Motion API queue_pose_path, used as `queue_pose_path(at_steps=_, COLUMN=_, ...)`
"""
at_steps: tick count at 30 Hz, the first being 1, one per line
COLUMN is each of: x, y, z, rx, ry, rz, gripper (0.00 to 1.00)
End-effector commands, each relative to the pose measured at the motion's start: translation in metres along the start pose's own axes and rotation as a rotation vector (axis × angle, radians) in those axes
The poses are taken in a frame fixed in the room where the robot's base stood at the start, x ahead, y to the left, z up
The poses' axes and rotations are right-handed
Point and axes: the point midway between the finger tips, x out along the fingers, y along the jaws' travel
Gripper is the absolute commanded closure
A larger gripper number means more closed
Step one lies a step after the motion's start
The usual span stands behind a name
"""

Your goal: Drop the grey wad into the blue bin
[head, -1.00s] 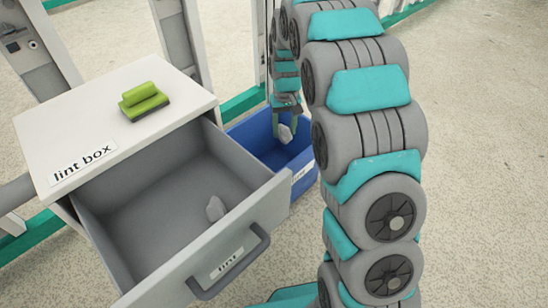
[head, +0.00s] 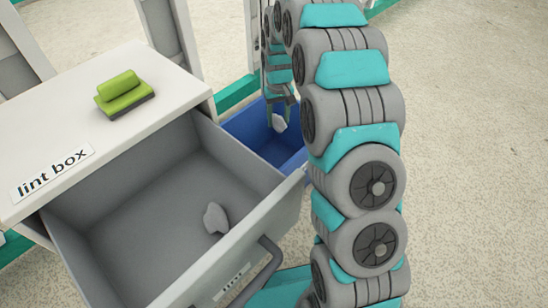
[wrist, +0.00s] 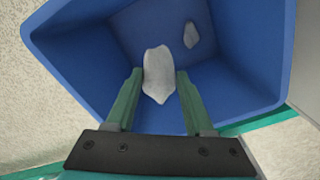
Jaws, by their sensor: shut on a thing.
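The grey wad (wrist: 158,76) is held between the two green fingers of my gripper (wrist: 159,88), which is shut on it. In the head view my gripper (head: 279,112) hangs over the blue bin (head: 240,126) with the pale wad (head: 279,123) at its tips. In the wrist view the blue bin (wrist: 70,40) opens below the held wad. A second, smaller grey wad (wrist: 191,35) lies inside the bin. Another grey wad (head: 215,218) lies in the open drawer (head: 130,215).
The white lint box (head: 60,125) stands left of the bin, its drawer pulled out beside it. A green block-like item (head: 124,93) sits on its top. Frame posts (head: 165,30) stand behind. The floor at the right is clear.

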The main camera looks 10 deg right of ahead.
Motion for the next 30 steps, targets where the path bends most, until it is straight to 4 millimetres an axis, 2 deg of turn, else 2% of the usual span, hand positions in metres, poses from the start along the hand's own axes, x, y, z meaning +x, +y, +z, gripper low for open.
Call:
queue_pose_path(at_steps=6, x=0.000, y=0.000, z=0.000, rx=0.000, ry=0.000, rz=0.000, gripper=0.98)
queue_pose_path(at_steps=7, x=0.000, y=0.000, z=0.000, rx=0.000, ry=-0.001, rz=0.000, gripper=0.43)
queue_pose_path(at_steps=15, x=0.001, y=0.000, z=0.001, rx=0.000, ry=-0.001, rz=0.000, gripper=0.13)
queue_pose_path(at_steps=25, x=-0.001, y=0.000, z=0.000, rx=0.000, ry=-0.001, rz=0.000, gripper=0.12)
queue_pose_path(at_steps=30, x=-0.015, y=0.000, z=0.000, rx=0.000, ry=-0.001, rz=0.000, gripper=0.12)
